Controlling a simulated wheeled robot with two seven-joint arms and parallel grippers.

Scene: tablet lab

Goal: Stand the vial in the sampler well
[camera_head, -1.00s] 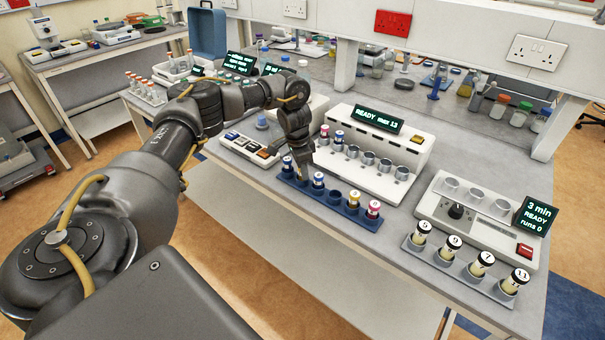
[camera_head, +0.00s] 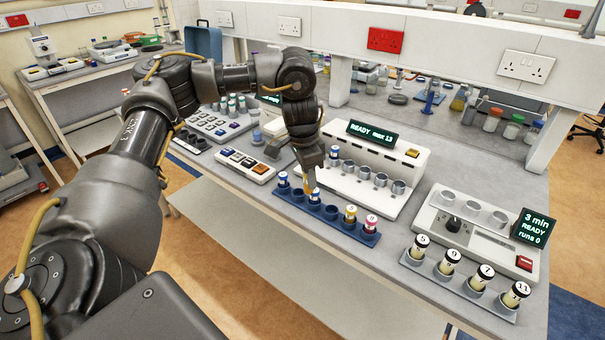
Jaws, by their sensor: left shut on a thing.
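My left gripper (camera_head: 311,188) points down over the blue vial rack (camera_head: 340,232). It is shut on a vial with a blue band (camera_head: 314,197), which still sits in or just above its rack slot; I cannot tell which. A similar blue-and-white vial (camera_head: 283,180) stands at the rack's left end. A yellow-banded vial (camera_head: 350,213) and a pink-banded vial (camera_head: 371,222) stand at its right end. Behind the rack is a white machine (camera_head: 350,192) with a row of grey wells and a sign reading "READY max 13". My right gripper is not in view.
A second white device (camera_head: 470,232) with a "3 min READY" screen stands at right. A tray of numbered vials (camera_head: 450,283) lies in front of it. A button panel (camera_head: 246,166) is left of the rack. A shelf with sockets overhangs the back.

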